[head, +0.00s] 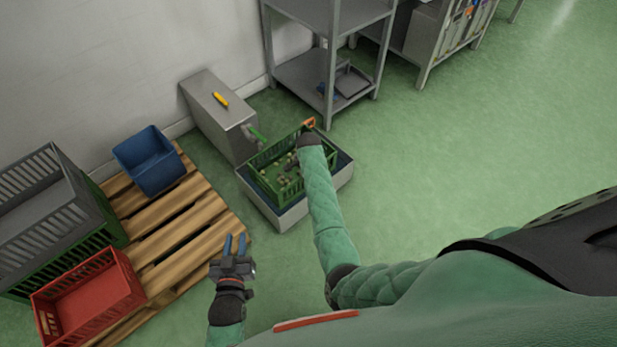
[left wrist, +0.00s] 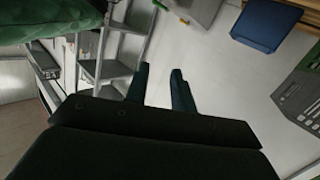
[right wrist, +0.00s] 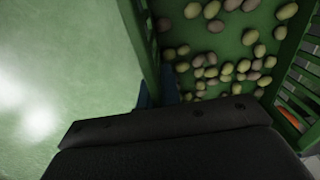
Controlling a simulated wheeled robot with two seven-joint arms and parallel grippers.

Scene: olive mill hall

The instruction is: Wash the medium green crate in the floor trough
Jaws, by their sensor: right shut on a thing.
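The green crate (head: 272,185), slatted and holding several olive-like fruits, sits in the grey floor trough (head: 292,217); how deep it sits I cannot tell. In the right wrist view I look into the crate (right wrist: 147,45), with green and pinkish fruits scattered on its floor. My right gripper (right wrist: 158,93) is shut on the crate's side wall; in the head view my arm partly covers that spot. My left gripper (head: 234,246) is open and empty, apart from the trough, above the floor near the pallet. Its two fingers show spread in the left wrist view (left wrist: 160,82).
A metal box (head: 218,115) with a yellow item (head: 220,99) stands behind the trough. A wooden pallet (head: 185,225) at left carries a blue bin (head: 150,163) and a red crate (head: 90,300). Grey shelving (head: 320,75) stands behind. Floor at right is clear.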

